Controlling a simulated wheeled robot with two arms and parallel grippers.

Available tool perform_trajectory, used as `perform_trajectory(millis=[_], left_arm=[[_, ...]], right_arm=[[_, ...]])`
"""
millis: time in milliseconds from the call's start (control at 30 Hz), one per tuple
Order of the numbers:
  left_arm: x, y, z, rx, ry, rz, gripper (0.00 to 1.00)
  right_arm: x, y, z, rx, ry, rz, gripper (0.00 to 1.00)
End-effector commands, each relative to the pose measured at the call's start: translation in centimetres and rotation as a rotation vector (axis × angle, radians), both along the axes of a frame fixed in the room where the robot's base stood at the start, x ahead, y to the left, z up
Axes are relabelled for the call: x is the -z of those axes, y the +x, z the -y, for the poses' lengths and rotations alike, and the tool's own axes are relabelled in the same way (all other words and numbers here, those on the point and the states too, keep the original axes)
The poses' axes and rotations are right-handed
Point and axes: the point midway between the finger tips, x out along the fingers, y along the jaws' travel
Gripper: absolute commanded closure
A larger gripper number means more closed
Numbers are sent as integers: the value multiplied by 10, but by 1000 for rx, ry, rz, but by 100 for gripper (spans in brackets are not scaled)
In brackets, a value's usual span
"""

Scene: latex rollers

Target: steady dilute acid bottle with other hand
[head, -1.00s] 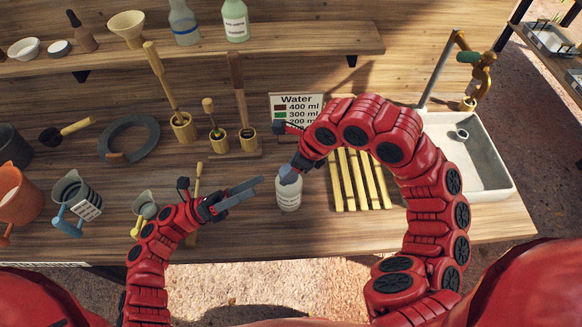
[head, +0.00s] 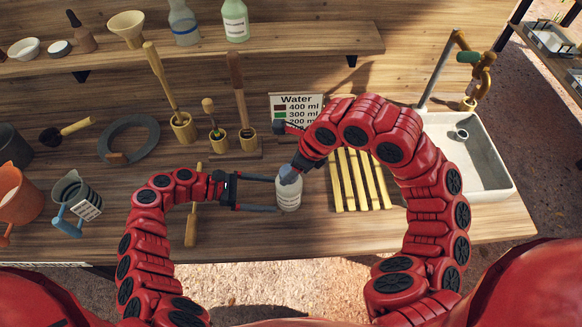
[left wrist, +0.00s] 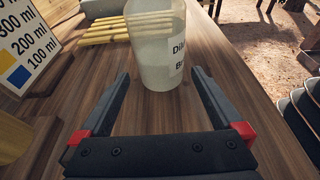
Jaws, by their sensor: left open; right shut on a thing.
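The dilute acid bottle (head: 289,197), whitish with a printed label, stands upright on the workbench in the middle of the head view. My right gripper (head: 291,171) is shut at the bottle's top, which it largely hides; a grey-blue part shows there. My left gripper (head: 277,194) is open, level, and points right at the bottle's body from the left. In the left wrist view the bottle (left wrist: 157,50) stands just beyond and between the open fingertips (left wrist: 160,76), its label partly readable. Contact with the fingers is not clear.
Yellow wooden slats (head: 358,180) lie right of the bottle, before the sink (head: 470,150). A water sign (head: 296,107) stands behind. A wooden-handled tool (head: 192,225) lies by my left arm. Jugs (head: 72,195) stand at the left.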

Motion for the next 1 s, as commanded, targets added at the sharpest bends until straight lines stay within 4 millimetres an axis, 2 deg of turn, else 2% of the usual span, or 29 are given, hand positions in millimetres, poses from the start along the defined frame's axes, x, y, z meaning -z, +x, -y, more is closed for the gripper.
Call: perform_trajectory(millis=[100,333,700,1000], left_arm=[[6,-2,20,4,-2,0,0],[15,-1,48,-1,-2,-3,0],[17,-1,54,-1,-1,-3,2],[17,-1,54,-2,-1,-3,56]], right_arm=[[0,0,0,0,0,0,94],[0,0,0,0,0,0,94],[0,0,0,0,0,0,94],[0,0,0,0,0,0,94]])
